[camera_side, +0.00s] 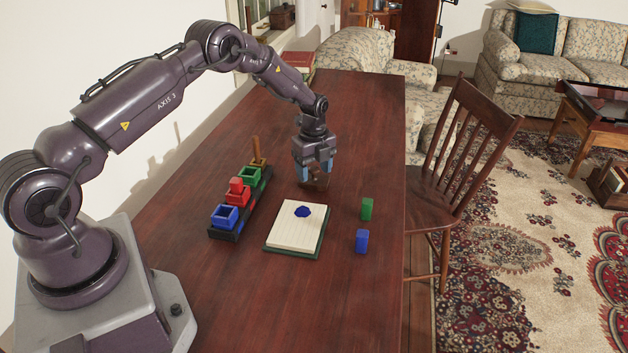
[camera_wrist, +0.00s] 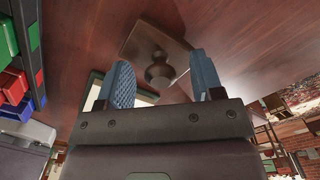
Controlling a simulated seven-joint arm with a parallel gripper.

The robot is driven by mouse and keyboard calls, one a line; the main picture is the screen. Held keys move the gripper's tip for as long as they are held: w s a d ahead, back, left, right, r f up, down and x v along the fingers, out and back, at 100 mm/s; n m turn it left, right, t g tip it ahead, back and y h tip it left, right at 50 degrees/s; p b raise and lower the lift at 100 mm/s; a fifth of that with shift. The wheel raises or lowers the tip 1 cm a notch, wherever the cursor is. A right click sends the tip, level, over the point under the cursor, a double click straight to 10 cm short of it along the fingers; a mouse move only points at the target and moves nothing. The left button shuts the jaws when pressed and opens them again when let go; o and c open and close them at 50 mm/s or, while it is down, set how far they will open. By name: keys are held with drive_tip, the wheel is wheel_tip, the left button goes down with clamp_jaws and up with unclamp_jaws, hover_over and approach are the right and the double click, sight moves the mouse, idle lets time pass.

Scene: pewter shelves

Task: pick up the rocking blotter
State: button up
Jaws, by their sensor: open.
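The rocking blotter (camera_side: 315,182) is a small brown wooden piece on the dark red table, directly below my gripper (camera_side: 313,170). In the wrist view the blotter (camera_wrist: 150,42) shows as a squarish brown body with a round knob on top. The knob lies between the two blue fingers of my gripper (camera_wrist: 164,76) as seen from the wrist. The fingers are apart, and I cannot tell whether either touches the blotter. In the side view the fingers and palm hide the blotter's upper part.
A dark tray (camera_side: 223,236) with coloured bins lies left. A wooden chair (camera_side: 462,150) stands beside the table.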

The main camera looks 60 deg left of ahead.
sight(314, 168)
drive_tip(key=c, duration=1)
drive_tip(key=shift+c, duration=0.2)
drive_tip(key=shift+r, duration=0.4)
wheel_tip(314, 168, up, 3)
drive_tip(key=shift+f, duration=0.15)
drive_tip(key=s+d+r, duration=0.2)
drive_tip(key=s+r, duration=0.2)
drive_tip(key=s, duration=0.2)
drive_tip(key=s+d+r, duration=0.3)
drive_tip(key=s+r, duration=0.2)
drive_tip(key=s, duration=0.2)
drive_tip(key=shift+r, duration=0.2)
